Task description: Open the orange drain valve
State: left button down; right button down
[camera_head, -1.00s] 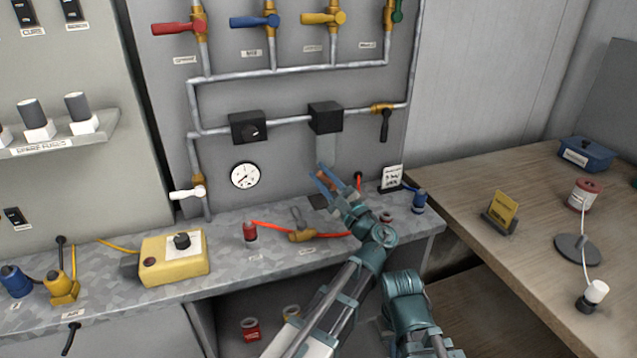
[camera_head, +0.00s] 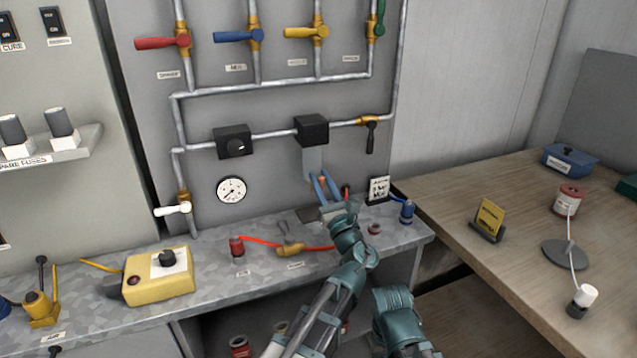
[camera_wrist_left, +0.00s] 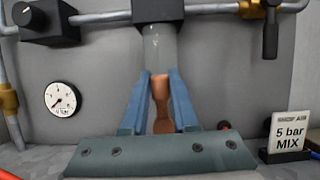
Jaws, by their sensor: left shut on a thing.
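The orange drain valve (camera_wrist_left: 160,98) hangs below a clear grey bowl (camera_wrist_left: 159,46) under a black block on the wall pipe. In the wrist view, the two blue fingers of my left gripper (camera_wrist_left: 160,88) stand on either side of the valve, shut on it. In the head view, my left gripper (camera_head: 321,187) reaches up to the bottom of the bowl (camera_head: 312,161), and its fingers hide most of the valve. My right gripper is not in view.
A sign reading "5 bar MIX" (camera_wrist_left: 288,132) stands right of the gripper. A red hose with a brass fitting (camera_head: 290,249) lies on the metal bench (camera_head: 213,280). A yellow box (camera_head: 158,276) is at left. A black-handled brass valve (camera_head: 370,128) is on the pipe at upper right.

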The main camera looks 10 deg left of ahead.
pick_arm(q)
jog(key=shift+d+m, duration=0.1)
jog(key=shift+m, duration=0.3)
jog(key=c, duration=0.7)
grip_release()
jog(key=shift+w, duration=0.1)
